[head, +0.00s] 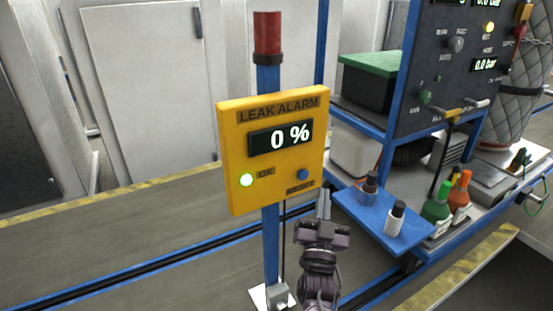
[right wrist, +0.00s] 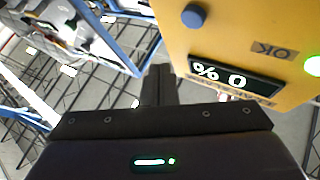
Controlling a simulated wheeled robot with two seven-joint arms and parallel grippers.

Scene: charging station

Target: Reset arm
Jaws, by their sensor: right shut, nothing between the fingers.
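My right gripper (head: 324,205) is shut and empty, just below the lower right corner of the yellow leak alarm box (head: 230,160) in the head view. Its closed fingers (right wrist: 159,85) also show in the right wrist view, with the box (right wrist: 180,40) beside them. The display (head: 281,136) reads 0 %. The green OK light (head: 246,180) is lit. The blue reset button (head: 302,174) is uncovered and shows in the right wrist view too (right wrist: 194,16). I cannot tell whether the fingers touch the box. My left gripper is not in view.
The box hangs on a blue post (head: 268,80) with a red lamp (head: 267,33) on top. To the right, a blue shelf (head: 350,206) holds small bottles near green and orange bottles (head: 437,203). A dark gauge panel (head: 440,60) stands behind. Open floor lies left.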

